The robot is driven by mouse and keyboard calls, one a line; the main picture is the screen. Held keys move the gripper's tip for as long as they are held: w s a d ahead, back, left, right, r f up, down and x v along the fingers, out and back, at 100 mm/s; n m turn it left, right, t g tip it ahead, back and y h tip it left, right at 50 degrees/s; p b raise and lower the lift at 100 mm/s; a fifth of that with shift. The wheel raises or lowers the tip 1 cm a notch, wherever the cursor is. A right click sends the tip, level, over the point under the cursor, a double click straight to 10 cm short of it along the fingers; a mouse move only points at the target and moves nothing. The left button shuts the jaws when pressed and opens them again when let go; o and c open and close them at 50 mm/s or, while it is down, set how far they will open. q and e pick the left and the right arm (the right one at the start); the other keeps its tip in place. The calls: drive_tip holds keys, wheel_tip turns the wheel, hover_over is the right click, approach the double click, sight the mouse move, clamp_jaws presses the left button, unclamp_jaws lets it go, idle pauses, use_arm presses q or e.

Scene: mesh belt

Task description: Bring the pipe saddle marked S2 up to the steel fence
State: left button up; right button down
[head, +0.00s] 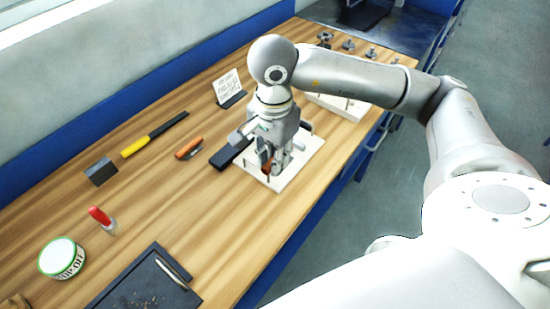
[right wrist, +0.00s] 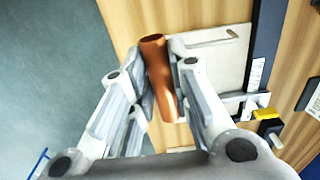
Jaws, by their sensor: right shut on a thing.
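My right gripper (head: 272,165) is shut on a copper-coloured rounded piece, which also shows in the right wrist view (right wrist: 159,72). Both fingers close on its sides, and it sits over a white board (head: 303,167). In the right wrist view the white board (right wrist: 226,68) lies behind the piece, with a thin metal rod along one edge. I see no S2 mark on the piece, and cannot tell whether it touches the board. A dark bar (head: 226,155) lies beside the board; I cannot identify it or the steel fence surely. My left gripper is not in view.
On the wooden table stand a sign (head: 228,88), a yellow-and-black tool (head: 154,135), an orange-brown item (head: 189,149), a dark block (head: 100,171), a red-topped item (head: 101,216), a round tin (head: 61,258) and a black tray (head: 120,285). Several metal parts stand at the far end.

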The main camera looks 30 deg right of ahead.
drive_tip(key=shift+w+d+f+b, duration=0.35)
drive_tip(key=shift+w+f+b, duration=1)
drive_tip(key=shift+b, duration=0.25)
drive_tip(key=shift+w+d+f+b, duration=0.4)
drive_tip(key=shift+w+f+b, duration=0.9)
drive_tip(key=shift+b, duration=0.25)
drive_tip(key=shift+w+d+f+b, duration=0.35)
drive_tip(key=shift+w+f+b, duration=0.85)
drive_tip(key=shift+w+b, duration=0.3)
drive_tip(key=shift+f+b, duration=0.2)
drive_tip(key=shift+b, duration=0.15)
drive_tip(key=shift+f, duration=0.1)
